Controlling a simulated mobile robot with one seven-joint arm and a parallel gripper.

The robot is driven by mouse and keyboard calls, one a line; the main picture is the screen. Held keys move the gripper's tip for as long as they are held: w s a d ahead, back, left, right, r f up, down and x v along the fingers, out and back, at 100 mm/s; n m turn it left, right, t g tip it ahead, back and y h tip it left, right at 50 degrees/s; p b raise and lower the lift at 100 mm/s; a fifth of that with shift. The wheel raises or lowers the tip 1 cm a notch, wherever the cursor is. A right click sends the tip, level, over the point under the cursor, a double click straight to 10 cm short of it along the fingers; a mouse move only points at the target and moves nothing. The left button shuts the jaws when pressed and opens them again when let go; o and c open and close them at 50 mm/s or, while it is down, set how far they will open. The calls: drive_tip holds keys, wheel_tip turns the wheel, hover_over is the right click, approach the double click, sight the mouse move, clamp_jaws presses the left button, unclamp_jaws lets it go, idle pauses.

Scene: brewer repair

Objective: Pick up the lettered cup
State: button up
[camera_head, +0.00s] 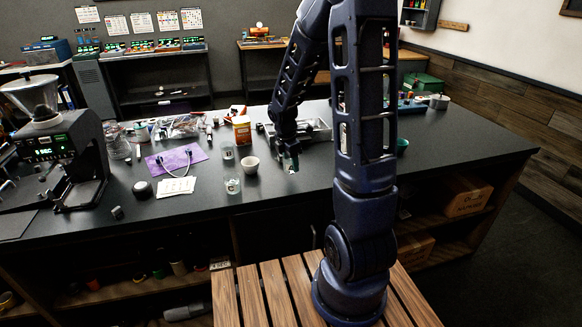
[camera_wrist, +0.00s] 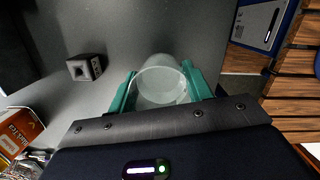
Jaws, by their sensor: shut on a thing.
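My gripper (camera_head: 292,167) is over the dark counter, right of the small white cup (camera_head: 250,165). In the wrist view its teal fingers (camera_wrist: 163,92) are shut on a clear, frosted-looking cup (camera_wrist: 161,84), one finger on each side. No lettering on the held cup can be made out. In the head view the held cup is mostly hidden and tiny. Two other clear cups stand on the counter with dark marks on them: one behind (camera_head: 228,151) and one in front (camera_head: 232,186). Their marks are too small to read.
A brewer machine (camera_head: 62,150) and a purple cloth (camera_head: 177,158) are to the left. A small grey block (camera_wrist: 86,67) lies near my gripper. The counter's front right is clear.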

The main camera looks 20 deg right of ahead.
wheel_tip(320, 180, up, 16)
drive_tip(key=shift+r, duration=0.2)
idle(0.9)
drive_tip(key=shift+r, duration=0.1)
